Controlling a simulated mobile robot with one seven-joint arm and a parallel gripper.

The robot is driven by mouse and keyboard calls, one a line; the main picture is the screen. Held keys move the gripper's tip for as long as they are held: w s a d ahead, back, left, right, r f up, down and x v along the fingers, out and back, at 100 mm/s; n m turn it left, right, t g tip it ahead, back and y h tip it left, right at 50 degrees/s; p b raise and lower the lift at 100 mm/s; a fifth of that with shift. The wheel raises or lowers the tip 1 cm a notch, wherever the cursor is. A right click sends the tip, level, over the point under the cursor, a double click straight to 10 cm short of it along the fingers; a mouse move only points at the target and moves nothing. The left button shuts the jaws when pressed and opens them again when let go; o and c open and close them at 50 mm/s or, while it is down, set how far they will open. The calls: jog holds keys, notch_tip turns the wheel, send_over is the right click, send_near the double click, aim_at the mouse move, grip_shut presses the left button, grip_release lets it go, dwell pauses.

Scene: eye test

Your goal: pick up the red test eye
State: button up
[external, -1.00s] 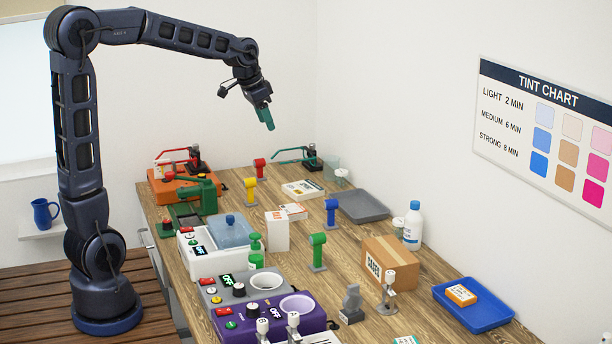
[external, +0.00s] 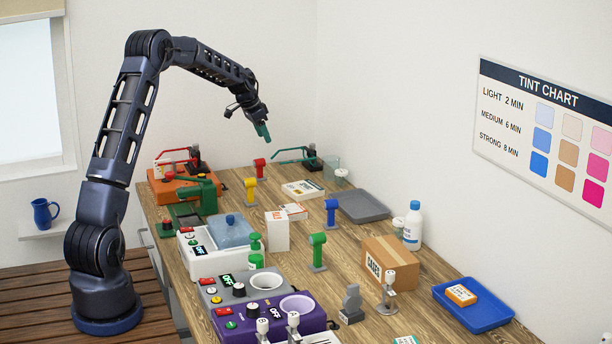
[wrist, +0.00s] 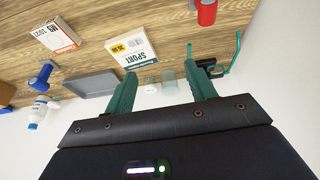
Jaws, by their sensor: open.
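The red test eye (external: 259,166) stands upright on a small grey base near the far end of the wooden table. In the wrist view the red test eye (wrist: 207,10) is at the top edge, right of centre, partly cut off. My gripper (external: 266,133) has teal fingers and hangs in the air above the table's far end, above the red eye in the picture and apart from it. In the wrist view my gripper (wrist: 165,76) has its two fingers spread with nothing held between them.
A yellow eye (external: 251,190), a blue eye (external: 331,208) and a green eye (external: 317,250) stand nearer the camera. A red-armed device on an orange base (external: 163,186) is left of the red eye. A green-armed device (external: 290,154) and a white box (external: 303,189) are to its right.

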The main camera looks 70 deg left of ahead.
send_near(271, 169)
jog(key=f, duration=0.1)
jog(key=w+a+f, duration=0.1)
jog(key=f, duration=0.1)
jog(key=w+f, duration=0.1)
jog(key=shift+w+a+f, duration=0.1)
jog(key=shift+a+f, duration=0.2)
jog(key=shift+f, duration=0.1)
jog(key=shift+d+x, duration=0.15)
jog(key=shift+x, duration=1.25)
jog(key=shift+d+x, duration=0.1)
jog(key=shift+x, duration=1.3)
jog(key=c, duration=1.1)
jog(key=shift+r, duration=0.1)
